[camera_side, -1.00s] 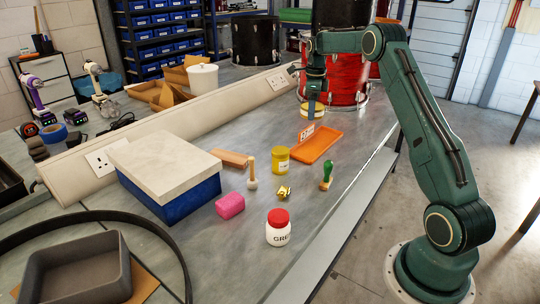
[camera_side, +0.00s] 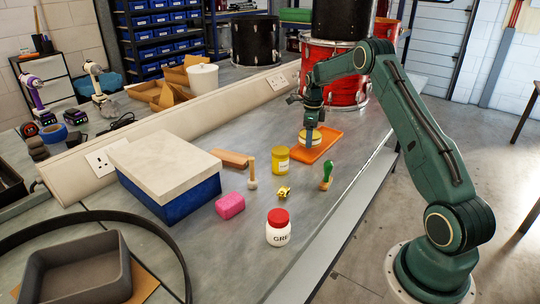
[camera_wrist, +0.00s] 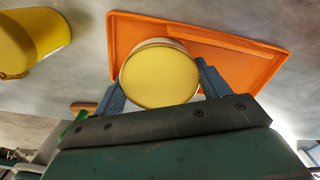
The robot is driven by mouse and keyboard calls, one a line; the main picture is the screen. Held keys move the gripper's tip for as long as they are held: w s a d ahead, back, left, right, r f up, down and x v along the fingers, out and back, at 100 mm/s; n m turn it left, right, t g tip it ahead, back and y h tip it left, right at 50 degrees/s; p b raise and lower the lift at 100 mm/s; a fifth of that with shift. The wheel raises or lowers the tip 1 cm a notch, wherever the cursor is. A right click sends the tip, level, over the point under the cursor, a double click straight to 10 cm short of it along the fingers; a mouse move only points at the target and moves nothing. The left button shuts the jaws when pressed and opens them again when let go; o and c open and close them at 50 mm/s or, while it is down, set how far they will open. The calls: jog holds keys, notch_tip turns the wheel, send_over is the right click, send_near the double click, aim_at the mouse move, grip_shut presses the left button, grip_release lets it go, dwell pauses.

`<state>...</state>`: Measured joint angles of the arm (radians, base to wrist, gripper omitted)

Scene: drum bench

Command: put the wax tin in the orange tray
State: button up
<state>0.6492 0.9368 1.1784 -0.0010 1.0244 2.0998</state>
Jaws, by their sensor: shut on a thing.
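The wax tin (camera_side: 311,139) is a round, pale tin with a yellow lid. My gripper (camera_side: 312,136) is shut on the tin and points down over the tray. In the wrist view the tin's yellow lid (camera_wrist: 159,77) sits between my two blue-grey fingers, overlapping the tray (camera_wrist: 235,62), whose bare floor shows to the right. I cannot tell whether the tin touches the tray floor.
A yellow jar (camera_side: 281,160) stands close to the tray's left. A green-handled tool (camera_side: 327,176) stands in front. A small brass piece (camera_side: 284,192), a pink block (camera_side: 230,205) and a red-lidded jar (camera_side: 278,228) are nearer. A red drum (camera_side: 335,75) stands behind.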

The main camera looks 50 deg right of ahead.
jog(key=shift+f, duration=1.7)
jog(key=shift+f, duration=0.15)
jog(key=o, duration=1.3)
jog(key=shift+c, duration=0.2)
notch_tip(320, 180, up, 12)
jog(key=shift+r, duration=0.15)
